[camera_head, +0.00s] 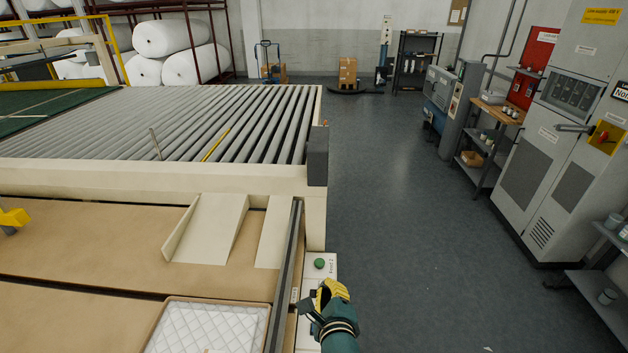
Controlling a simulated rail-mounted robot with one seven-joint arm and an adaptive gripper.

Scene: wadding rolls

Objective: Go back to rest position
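My gripper (318,294) is at the bottom centre, at the end of my teal arm with its yellow part. It is just in front of a white control box labelled "Point 2" with a green button (319,264) on top. The gripper is apart from the button in the picture; whether it touches the box below I cannot tell. The fingers are small and partly hidden by the wrist, so their opening is unclear. I see nothing held in it.
A roller conveyor (170,122) fills the left. A metal rail (285,270) runs beside the box. A quilted white pad (208,330) lies at the bottom. Electrical cabinets (555,140) stand at right. White rolls (168,38) are stacked at the back. The grey floor (420,230) is clear.

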